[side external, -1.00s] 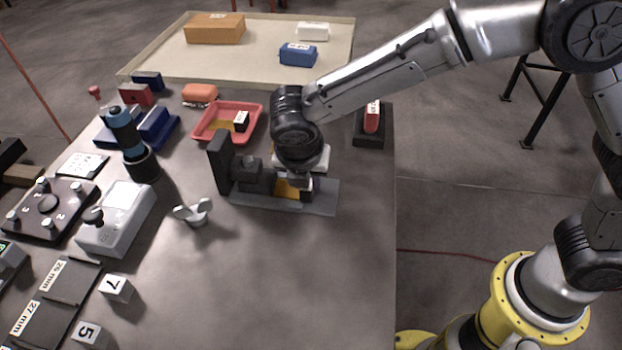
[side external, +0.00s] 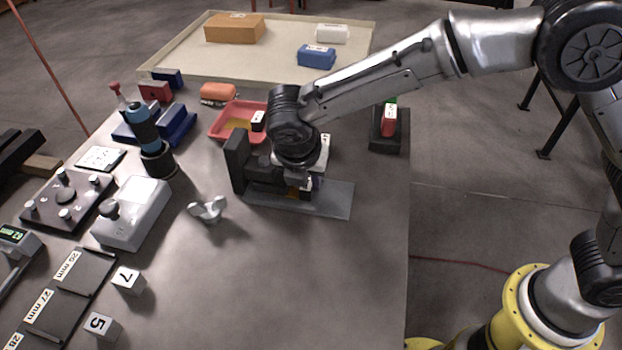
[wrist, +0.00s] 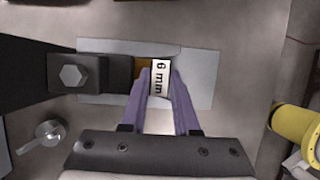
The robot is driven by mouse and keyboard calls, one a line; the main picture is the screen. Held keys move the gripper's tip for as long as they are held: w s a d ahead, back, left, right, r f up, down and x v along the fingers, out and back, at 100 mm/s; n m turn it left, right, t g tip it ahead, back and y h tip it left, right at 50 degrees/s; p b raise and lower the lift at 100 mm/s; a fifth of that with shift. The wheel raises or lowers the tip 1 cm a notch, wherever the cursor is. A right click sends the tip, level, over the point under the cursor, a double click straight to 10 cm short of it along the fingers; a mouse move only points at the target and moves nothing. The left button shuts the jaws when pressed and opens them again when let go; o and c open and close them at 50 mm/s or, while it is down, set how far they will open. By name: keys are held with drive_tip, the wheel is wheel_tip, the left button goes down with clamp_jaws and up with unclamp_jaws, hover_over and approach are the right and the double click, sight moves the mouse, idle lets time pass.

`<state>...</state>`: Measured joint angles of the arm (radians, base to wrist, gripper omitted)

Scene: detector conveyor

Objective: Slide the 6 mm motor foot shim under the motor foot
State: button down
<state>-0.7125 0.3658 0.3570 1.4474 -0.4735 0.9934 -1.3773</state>
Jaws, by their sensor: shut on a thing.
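The 6 mm shim (wrist: 159,80), orange with a dark block and a white "6 mm" label, is between the two purple fingers of my gripper (wrist: 160,88), which is shut on it. The dark motor foot (wrist: 118,73) is just left of the shim in the wrist view. A short orange strip shows between foot and label; the far end of the shim is hidden, apparently at or under the foot. The grey base plate (wrist: 197,80) lies beneath. In the side view my gripper (side external: 300,185) is low over the plate (side external: 335,200), partly hidden by my wrist.
A bolt head (wrist: 73,75) tops the dark block left of the foot. A grey wing-shaped part (side external: 208,209) stands in front of the plate. A red tray (side external: 219,128) with another labelled piece is behind. The table front right is clear.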

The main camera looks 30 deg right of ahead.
drive_tip(key=shift+w+a, duration=0.4)
drive_tip(key=shift+w+a, duration=0.1)
drive_tip(key=c, duration=0.6)
unclamp_jaws()
drive_tip(key=shift+a, duration=0.1)
